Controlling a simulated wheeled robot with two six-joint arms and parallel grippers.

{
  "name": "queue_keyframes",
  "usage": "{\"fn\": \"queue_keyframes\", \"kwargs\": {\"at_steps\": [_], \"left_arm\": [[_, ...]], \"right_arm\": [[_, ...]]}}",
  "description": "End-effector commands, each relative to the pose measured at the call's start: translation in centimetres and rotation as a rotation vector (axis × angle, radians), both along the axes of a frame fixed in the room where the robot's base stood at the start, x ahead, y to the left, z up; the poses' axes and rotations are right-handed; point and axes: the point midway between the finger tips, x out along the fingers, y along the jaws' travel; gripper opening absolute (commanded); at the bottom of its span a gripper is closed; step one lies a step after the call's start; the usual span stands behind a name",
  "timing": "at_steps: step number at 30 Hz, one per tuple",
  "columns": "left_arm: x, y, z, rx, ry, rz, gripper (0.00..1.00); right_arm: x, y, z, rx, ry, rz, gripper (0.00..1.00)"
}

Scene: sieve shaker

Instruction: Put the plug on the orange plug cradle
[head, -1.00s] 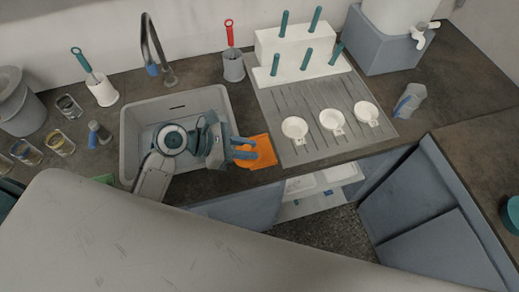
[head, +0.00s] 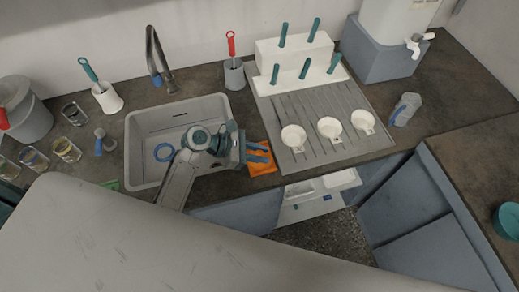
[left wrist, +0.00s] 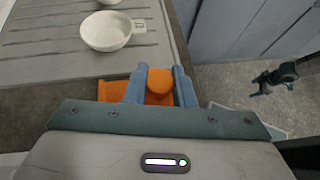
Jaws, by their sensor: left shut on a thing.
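The orange plug cradle (head: 262,167) lies at the counter's front edge, between the sink and the draining board. It also shows in the left wrist view (left wrist: 112,90), partly covered by my left gripper. My left gripper (head: 258,152) is over the cradle. In the left wrist view, my left gripper (left wrist: 160,88) is shut on the plug, whose round orange top (left wrist: 160,80) shows between the blue fingers. The plug's lower part is hidden, so I cannot tell whether it touches the cradle. A small dark shape, probably my right gripper (left wrist: 258,84), is over the floor.
The draining board (head: 300,103) to the right holds several white cups and a white peg block (head: 293,56). Glasses stand left of the sink.

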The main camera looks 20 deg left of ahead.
Motion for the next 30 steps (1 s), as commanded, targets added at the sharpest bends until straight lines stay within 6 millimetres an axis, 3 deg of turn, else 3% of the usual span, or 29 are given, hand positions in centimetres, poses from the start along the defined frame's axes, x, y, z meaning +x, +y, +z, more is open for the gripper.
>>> {"fn": "queue_keyframes", "kwargs": {"at_steps": [8,15,26,27,30], "left_arm": [[2.7,0.7,-0.2,0.001,0.001,0.000,0.00],[2.4,0.6,-3.5,0.000,0.001,0.000,0.00],[2.4,0.6,-4.0,0.000,0.001,0.000,0.00],[2.4,0.6,-4.0,0.000,0.000,0.000,0.28],[2.4,0.6,-4.0,0.000,0.000,0.000,0.44]], "right_arm": [[0.0,-0.1,0.7,-0.001,0.000,0.000,0.71],[0.0,-0.1,1.6,-0.001,0.001,0.000,0.71],[0.0,-0.1,1.6,-0.001,0.000,0.001,0.71],[0.0,-0.1,1.6,-0.001,0.000,0.001,0.71],[0.0,-0.1,1.6,-0.001,0.000,0.001,0.71]]}}
